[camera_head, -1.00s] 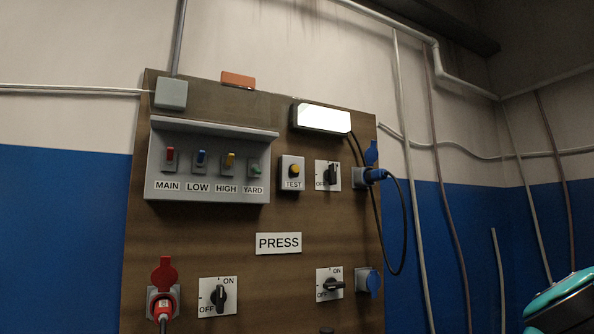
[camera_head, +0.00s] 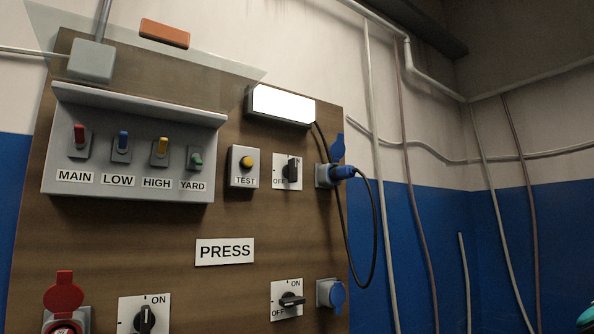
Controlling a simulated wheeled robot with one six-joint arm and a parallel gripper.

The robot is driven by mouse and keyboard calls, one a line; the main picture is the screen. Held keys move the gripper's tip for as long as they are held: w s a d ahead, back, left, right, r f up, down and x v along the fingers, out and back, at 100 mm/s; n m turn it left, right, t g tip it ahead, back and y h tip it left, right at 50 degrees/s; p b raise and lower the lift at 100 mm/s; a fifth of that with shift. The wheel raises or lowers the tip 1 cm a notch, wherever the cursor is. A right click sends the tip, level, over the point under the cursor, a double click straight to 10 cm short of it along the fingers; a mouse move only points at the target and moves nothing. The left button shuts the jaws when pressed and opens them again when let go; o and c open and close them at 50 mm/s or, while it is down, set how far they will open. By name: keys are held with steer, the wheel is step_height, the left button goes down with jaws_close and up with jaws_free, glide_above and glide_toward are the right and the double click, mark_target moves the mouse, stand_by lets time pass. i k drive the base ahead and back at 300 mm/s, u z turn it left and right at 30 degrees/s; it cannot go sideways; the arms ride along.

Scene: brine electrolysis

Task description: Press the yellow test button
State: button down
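The yellow test button (camera_head: 247,162) sits on a small grey box (camera_head: 243,181) labelled TEST, mounted on the brown wooden panel (camera_head: 150,235). It is right of the grey switch box and left of a black rotary switch. Nothing covers the button. My gripper does not show clearly; only a small teal piece, perhaps part of my arm, shows at the lower right edge.
The switch box (camera_head: 125,190) has toggles labelled MAIN, LOW, HIGH and YARD. Rotary switches (camera_head: 291,171) and a blue plug (camera_head: 343,172) with a hanging black cable (camera_head: 376,230) are near the button. A lit lamp (camera_head: 283,105) juts out above. A red socket (camera_head: 64,298) is lower left.

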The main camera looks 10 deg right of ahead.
mark_target(248, 162)
steer(key=z, duration=0.4)
steer(key=i, duration=1.15)
steer(key=u, duration=0.25)
